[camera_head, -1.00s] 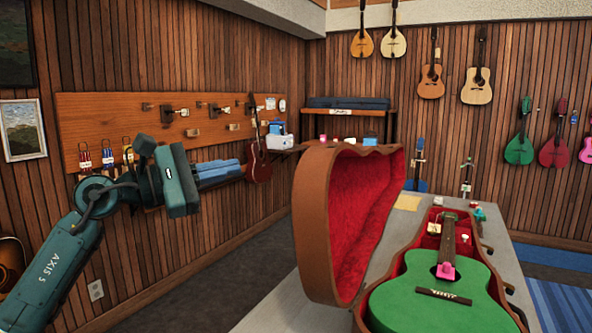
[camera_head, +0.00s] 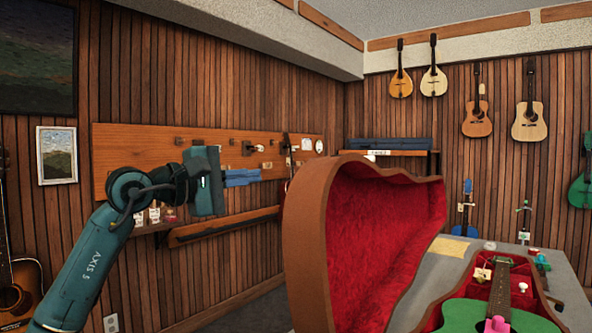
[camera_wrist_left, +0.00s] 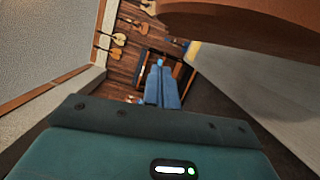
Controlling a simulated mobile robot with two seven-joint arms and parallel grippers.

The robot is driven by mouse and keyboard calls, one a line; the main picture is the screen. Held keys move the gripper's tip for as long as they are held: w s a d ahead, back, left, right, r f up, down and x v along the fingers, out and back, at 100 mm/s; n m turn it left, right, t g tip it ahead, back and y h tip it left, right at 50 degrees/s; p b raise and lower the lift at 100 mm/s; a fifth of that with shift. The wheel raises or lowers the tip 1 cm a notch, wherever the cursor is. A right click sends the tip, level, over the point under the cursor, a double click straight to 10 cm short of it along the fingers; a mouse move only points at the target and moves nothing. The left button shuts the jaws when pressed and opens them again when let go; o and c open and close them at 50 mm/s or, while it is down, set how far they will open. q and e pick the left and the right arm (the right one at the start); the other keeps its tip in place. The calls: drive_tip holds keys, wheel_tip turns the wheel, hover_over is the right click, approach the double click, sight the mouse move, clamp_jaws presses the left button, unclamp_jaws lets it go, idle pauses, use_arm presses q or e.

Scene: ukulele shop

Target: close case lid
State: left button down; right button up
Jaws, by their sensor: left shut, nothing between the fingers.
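The case lid (camera_head: 322,240) stands open and upright, brown outside with a red plush lining. The case body (camera_head: 440,300), also red-lined, holds a green ukulele (camera_head: 475,315) at the lower right; its lower part is cut off by the picture edge. My left gripper (camera_head: 258,176) is shut and empty, in the air to the left of the lid and apart from it. The wrist view shows its two blue fingers together (camera_wrist_left: 160,68). A brown curved edge at the top right there looks like the lid (camera_wrist_left: 240,18).
The grey table (camera_head: 470,258) carries the case, with a yellow paper (camera_head: 447,246) and small items behind it. A wall board with pegs (camera_head: 135,160) and a shelf lie behind my left arm. Open floor shows between wall and table.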

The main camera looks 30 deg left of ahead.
use_arm(q)
drive_tip(key=w+d+p, duration=0.3)
drive_tip(key=w+d, duration=0.3)
drive_tip(key=shift+r, duration=0.35)
drive_tip(key=shift+w+d+r, duration=0.1)
drive_tip(key=shift+d, duration=0.05)
